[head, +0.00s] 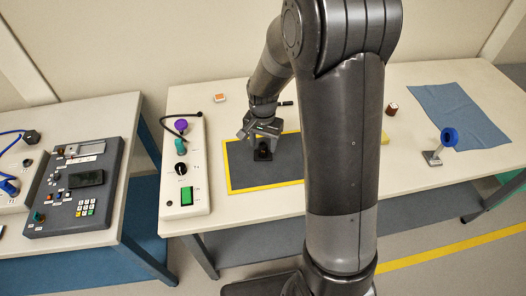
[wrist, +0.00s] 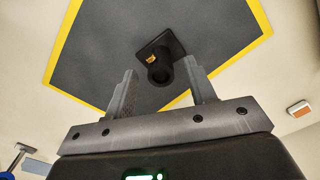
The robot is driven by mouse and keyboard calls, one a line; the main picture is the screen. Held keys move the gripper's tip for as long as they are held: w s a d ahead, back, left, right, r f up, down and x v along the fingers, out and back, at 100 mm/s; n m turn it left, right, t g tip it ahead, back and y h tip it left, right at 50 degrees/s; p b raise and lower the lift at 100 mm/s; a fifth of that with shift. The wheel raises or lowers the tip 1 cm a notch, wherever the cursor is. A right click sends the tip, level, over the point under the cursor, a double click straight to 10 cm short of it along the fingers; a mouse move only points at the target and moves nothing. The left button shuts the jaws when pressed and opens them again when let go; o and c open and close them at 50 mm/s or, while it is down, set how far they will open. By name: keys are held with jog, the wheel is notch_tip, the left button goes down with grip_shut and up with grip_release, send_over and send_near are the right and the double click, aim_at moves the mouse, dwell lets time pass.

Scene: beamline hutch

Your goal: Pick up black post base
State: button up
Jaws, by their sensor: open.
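The black post base (head: 263,152) stands on a grey mat with a yellow border (head: 236,183) on the table. In the wrist view the post base (wrist: 160,68) shows a square black foot, a round upright socket and a small orange-yellow label. My gripper (head: 262,138) is above the mat, just over the post base. In the wrist view my gripper (wrist: 161,85) is open, with one finger on each side of the post base's image and nothing held between them. I cannot tell the exact height gap.
A control box (head: 184,165) with knobs and a green switch stands left of the mat. An orange-and-white block (head: 221,98) lies behind.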

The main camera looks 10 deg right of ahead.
aim_at(263, 144)
notch_tip(263, 144, down, 3)
jog(key=shift+w+f, duration=0.1)
jog(key=shift+f, duration=0.1)
grip_shut()
dwell(0.5)
jog(key=shift+r, duration=0.15)
